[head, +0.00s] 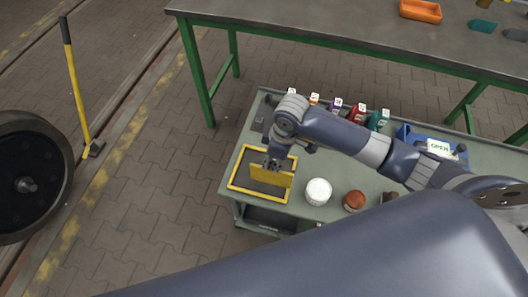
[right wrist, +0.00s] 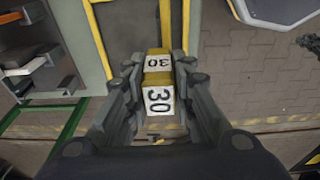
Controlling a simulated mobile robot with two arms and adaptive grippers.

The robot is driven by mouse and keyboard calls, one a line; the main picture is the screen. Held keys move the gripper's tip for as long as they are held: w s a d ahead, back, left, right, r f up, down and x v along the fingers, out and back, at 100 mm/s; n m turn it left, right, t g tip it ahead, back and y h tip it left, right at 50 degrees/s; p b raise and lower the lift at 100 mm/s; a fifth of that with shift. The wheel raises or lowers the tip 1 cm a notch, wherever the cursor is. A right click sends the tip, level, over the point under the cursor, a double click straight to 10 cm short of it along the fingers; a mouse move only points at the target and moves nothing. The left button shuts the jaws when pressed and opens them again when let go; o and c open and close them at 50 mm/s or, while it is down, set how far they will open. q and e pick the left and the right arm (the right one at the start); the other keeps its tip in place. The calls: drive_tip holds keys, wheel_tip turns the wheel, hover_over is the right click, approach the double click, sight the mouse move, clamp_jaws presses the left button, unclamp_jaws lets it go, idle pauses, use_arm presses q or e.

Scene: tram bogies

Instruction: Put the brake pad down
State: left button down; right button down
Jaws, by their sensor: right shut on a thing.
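My right gripper (head: 273,162) is shut on a yellow brake pad (head: 271,177) over the cart's left end. In the head view the pad hangs below the fingers, within the outline of a yellow-edged rectangle (head: 237,167). I cannot tell whether the pad touches the surface. In the right wrist view the pad (right wrist: 158,120) sits between both fingers (right wrist: 157,75) and shows white labels reading 30. My left gripper is not in view.
The green-grey cart top (head: 335,168) holds a white round container (head: 318,191), a reddish-brown jar (head: 354,201), several coloured bottles (head: 357,113) and a blue box (head: 415,136). A workbench (head: 340,42) stands behind. A wheel (head: 32,178) and yellow-handled lever (head: 76,90) are left.

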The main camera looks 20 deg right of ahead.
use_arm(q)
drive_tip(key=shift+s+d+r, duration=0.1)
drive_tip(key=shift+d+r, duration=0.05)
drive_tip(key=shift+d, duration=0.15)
use_arm(e)
drive_tip(key=w+a+f, duration=0.1)
drive_tip(key=w+f, duration=0.3)
drive_tip(key=w, duration=0.1)
drive_tip(key=shift+w, duration=0.35)
drive_tip(key=c, duration=1.4)
unclamp_jaws()
drive_tip(key=shift+s+f, duration=0.1)
drive_tip(key=shift+f, duration=0.05)
drive_tip(key=shift+o, duration=0.2)
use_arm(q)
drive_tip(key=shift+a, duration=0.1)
